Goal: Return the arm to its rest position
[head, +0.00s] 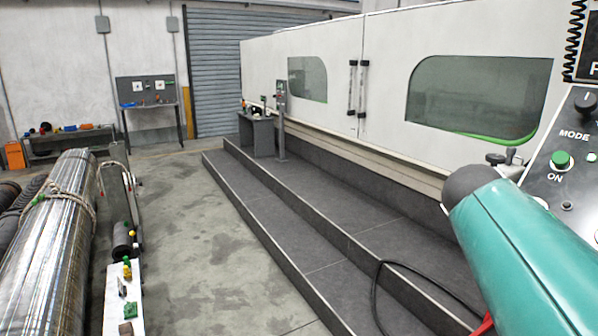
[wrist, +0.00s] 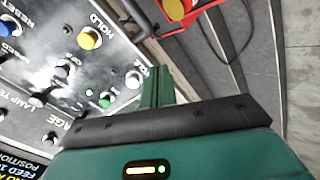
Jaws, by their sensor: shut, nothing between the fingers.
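My gripper (wrist: 156,88) shows in the wrist view as narrow green fingers beyond a dark bar and a teal body. The fingers are together with nothing between them, over the lower right side of a control panel (wrist: 30,75). I cannot tell whether they touch it. My teal arm with a dark rounded end fills the lower right of the head view, in front of the same kind of panel (head: 575,185). My gripper is not visible in the head view.
The panel carries a yellow button (wrist: 89,38), a green button (head: 560,160) and knobs. Dark steps (head: 300,230) run along a large white machine (head: 385,60). A black cable (head: 376,290) lies on them.

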